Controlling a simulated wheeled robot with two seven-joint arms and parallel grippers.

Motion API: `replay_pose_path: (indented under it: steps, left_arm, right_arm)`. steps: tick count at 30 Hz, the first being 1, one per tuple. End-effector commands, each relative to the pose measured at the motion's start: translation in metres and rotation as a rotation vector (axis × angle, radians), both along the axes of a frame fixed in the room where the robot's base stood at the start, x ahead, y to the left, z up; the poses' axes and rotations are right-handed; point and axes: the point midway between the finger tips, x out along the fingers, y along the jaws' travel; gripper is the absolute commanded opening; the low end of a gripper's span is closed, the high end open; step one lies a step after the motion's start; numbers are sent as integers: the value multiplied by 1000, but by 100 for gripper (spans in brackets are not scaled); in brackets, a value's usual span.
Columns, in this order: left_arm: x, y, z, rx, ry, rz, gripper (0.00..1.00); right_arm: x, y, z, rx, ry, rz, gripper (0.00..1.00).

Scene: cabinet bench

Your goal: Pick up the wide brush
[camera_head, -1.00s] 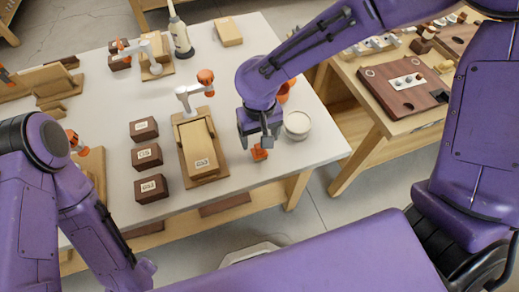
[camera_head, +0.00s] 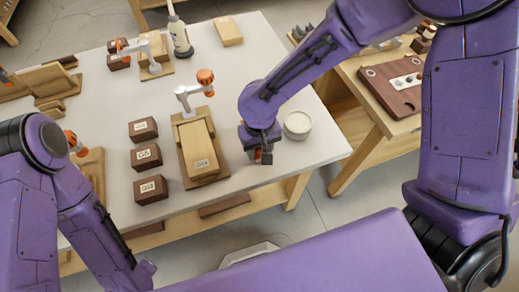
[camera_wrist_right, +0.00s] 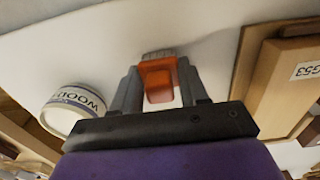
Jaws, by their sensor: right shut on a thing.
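The wide brush (camera_wrist_right: 158,80) has an orange body and grey bristles. In the right wrist view it sits between the two fingers of my right gripper (camera_wrist_right: 160,92), which is shut on it. In the head view my right gripper (camera_head: 258,152) is at the front right of the white table, pointing down, and only a bit of orange shows beside its fingers. Whether the brush touches the tabletop is unclear. My left arm shows at the left edge, but its gripper is out of view.
A white tub (camera_head: 297,125) stands close to the right of my right gripper; its label shows in the wrist view (camera_wrist_right: 72,105). A clamped wooden board (camera_head: 198,150) lies to the left, with several dark labelled blocks (camera_head: 146,156) beyond. The table's front edge is near.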

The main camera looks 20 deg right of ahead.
Motion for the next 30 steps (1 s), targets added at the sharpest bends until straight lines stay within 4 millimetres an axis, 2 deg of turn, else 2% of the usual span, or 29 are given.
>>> replay_pose_path:
  steps: [5, 8, 15, 21, 25, 30]
  left_arm:
    - [0, 0, 2, 0, 0, 0, 43]
    - [0, 0, 5, 0, 0, 0, 43]
    - [0, 0, 11, 0, 0, 0, 43]
    - [0, 0, 10, 0, 0, 0, 43]
    - [0, 0, 14, 0, 0, 0, 43]
    - [0, 0, 15, 0, 0, 0, 43]
  right_arm:
    - [1, 0, 12, 0, -1, -2, 14]
    - [1, 0, 31, 2, -3, -2, 14]
    - [-42, 30, 96, -1, -6, 2, 14]
    - [-88, 62, 117, -1, -2, 1, 14]
    - [-106, 74, 127, 0, 1, 1, 14]
    - [-115, 80, 130, 0, 2, -2, 14]
